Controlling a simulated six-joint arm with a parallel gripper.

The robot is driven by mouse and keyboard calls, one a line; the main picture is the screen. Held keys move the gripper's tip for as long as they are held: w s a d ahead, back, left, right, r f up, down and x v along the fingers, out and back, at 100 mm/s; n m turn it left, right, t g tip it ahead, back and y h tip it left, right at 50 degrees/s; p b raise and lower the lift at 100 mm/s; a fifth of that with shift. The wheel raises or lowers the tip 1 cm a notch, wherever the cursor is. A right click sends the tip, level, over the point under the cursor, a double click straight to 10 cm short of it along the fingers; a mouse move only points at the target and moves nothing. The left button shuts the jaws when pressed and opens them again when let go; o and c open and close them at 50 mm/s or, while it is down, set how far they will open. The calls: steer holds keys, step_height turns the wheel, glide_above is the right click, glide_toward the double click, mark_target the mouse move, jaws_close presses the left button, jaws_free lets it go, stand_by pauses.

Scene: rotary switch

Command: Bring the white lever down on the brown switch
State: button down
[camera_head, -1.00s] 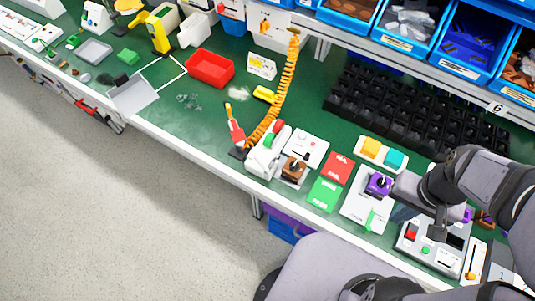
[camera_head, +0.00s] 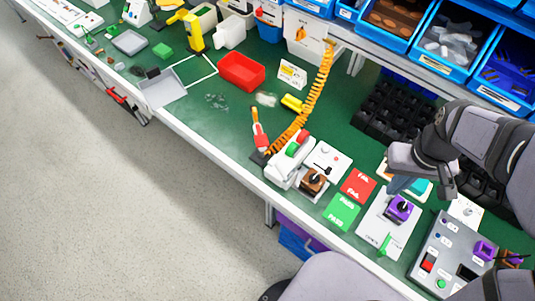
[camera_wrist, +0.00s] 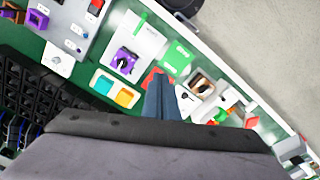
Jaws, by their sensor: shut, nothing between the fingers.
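The brown switch (camera_head: 314,180) sits on a pale plate near the front edge of the green bench, left of the green PASS card. A dark knob shows on top of it; I cannot make out a white lever. In the wrist view the brown switch (camera_wrist: 203,85) is right of my fingertips, and its small top is hard to read. My gripper (camera_head: 397,188) is shut and empty, raised over the area behind the purple switch (camera_head: 399,209), well to the right of the brown switch. Its blue-grey fingers (camera_wrist: 160,92) show in the wrist view, apart from the brown switch.
A white device (camera_head: 288,163) with red and green parts stands just left of the brown switch. A white panel (camera_head: 328,159) lies behind it. Red FAIL (camera_head: 358,185) and green PASS (camera_head: 342,212) cards lie between it and the purple switch. An orange coiled hose (camera_head: 316,95) hangs behind.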

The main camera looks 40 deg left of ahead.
steer(key=w+a+f+n+b, duration=0.15)
steer(key=a+n, duration=0.55)
steer(key=a, duration=1)
steer(key=s+a+n+b, duration=0.1)
steer(key=s+a+n, duration=0.1)
steer(key=a, duration=0.6)
steer(key=s+a+f+n, duration=0.1)
steer(key=s+a+n, duration=0.2)
steer(key=s+a, duration=0.2)
steer(key=a, duration=0.3)
steer(key=shift+s+b, duration=0.3)
steer(key=shift+b, duration=0.1)
steer(key=shift+f, duration=0.1)
step_height(320, 180, down, 10)
steer(key=p, duration=0.3)
steer(key=shift+a, duration=0.1)
